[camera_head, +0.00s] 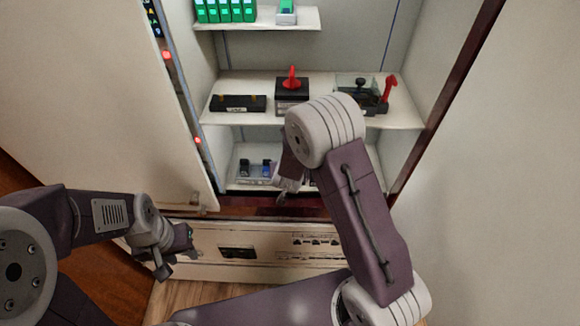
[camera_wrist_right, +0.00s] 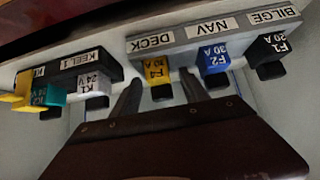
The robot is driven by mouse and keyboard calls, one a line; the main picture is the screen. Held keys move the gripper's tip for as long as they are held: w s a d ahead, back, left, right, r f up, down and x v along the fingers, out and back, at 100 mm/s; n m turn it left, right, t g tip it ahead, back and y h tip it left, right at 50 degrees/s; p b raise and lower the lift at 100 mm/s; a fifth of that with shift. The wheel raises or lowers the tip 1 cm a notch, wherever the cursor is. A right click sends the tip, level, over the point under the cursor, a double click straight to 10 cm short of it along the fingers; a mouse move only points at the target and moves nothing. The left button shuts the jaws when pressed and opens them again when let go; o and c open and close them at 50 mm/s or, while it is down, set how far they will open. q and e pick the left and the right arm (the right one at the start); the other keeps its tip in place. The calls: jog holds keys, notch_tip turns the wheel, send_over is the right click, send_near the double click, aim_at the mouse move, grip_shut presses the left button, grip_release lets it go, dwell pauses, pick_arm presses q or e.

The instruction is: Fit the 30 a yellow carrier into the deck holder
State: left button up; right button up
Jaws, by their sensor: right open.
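The yellow 30 A carrier (camera_wrist_right: 158,71) shows in the right wrist view, upside down. It is at the DECK position of the labelled holder strip (camera_wrist_right: 180,38), in line with the other carriers; how deep it sits I cannot tell. My right gripper (camera_wrist_right: 160,88) is open, its two dark fingers on either side of the yellow carrier with gaps. In the head view my right gripper (camera_head: 287,190) is at the lower shelf, and its arm hides the yellow carrier. My left gripper (camera_head: 172,262) hangs empty in front of the cabinet's lower panel, its fingers apart.
A blue carrier (camera_wrist_right: 214,58) at NAV and a black one (camera_wrist_right: 268,51) at BILGE stand beside it. The KEEL 1 block (camera_wrist_right: 70,66) with grey, teal and yellow carriers is close on the left. A middle shelf (camera_head: 240,88) bearing red-handled devices lies above.

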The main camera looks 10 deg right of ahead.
jog(key=v, duration=0.9)
jog(key=shift+p, duration=0.4)
